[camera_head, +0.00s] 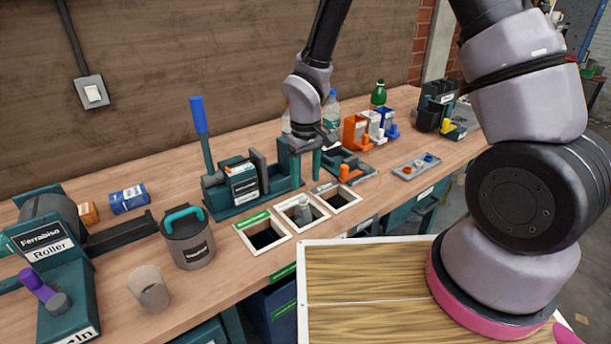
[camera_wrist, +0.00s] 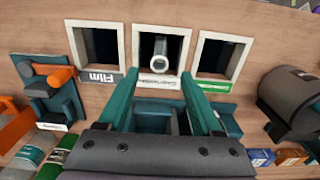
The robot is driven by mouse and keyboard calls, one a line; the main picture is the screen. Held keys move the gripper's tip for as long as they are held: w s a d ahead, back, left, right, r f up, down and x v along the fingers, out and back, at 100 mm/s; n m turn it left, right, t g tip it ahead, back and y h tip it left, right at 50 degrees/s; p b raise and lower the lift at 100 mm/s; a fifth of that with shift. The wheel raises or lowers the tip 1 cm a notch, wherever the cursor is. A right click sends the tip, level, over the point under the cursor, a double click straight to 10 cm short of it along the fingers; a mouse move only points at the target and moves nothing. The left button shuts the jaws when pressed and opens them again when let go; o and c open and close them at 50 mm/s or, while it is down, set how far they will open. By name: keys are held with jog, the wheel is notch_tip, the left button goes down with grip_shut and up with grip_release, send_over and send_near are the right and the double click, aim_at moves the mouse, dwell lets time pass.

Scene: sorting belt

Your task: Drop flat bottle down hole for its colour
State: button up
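Three square white-framed holes are set in the bench: a green-labelled one (camera_head: 241,226), a white-labelled middle one (camera_head: 282,207) and a grey-labelled one (camera_head: 350,206). A pale grey, clear-looking flat bottle (camera_head: 302,212) is at the middle hole, its lower part hidden from me. In the wrist view the bottle (camera_wrist: 158,62) shows a round end within that frame, and the grey label reads "Film". My gripper (camera_head: 305,177) is just behind the holes, fingers pointing down. Its teal fingers (camera_wrist: 158,88) are wide apart with nothing held between them, and the bottle is beyond their tips.
A teal press (camera_head: 243,187) with a blue lever stands left of my gripper. A lidded grey container (camera_head: 188,238) and a cup (camera_head: 148,289) stand left of the holes. A clear bottle (camera_head: 331,110) and a green bottle (camera_head: 378,95) stand at the back. Orange-handled equipment (camera_head: 348,171) is close right.

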jog(key=shift+r, duration=0.1)
notch_tip(320, 180, up, 11)
dwell(0.6)
jog(key=shift+f, duration=0.2)
jog(key=s+d+r+m+t+y, duration=0.1)
jog(key=d+r+m+t, duration=0.3)
jog(key=d+r, duration=1.05)
jog(key=s+d+r+m+t+y, duration=0.1)
jog(key=s+d+r+m+t, duration=0.2)
jog(key=s+d+r+m, duration=0.4)
jog(key=v, duration=0.5)
jog(key=shift+s, duration=0.2)
jog(key=shift+r, duration=0.15)
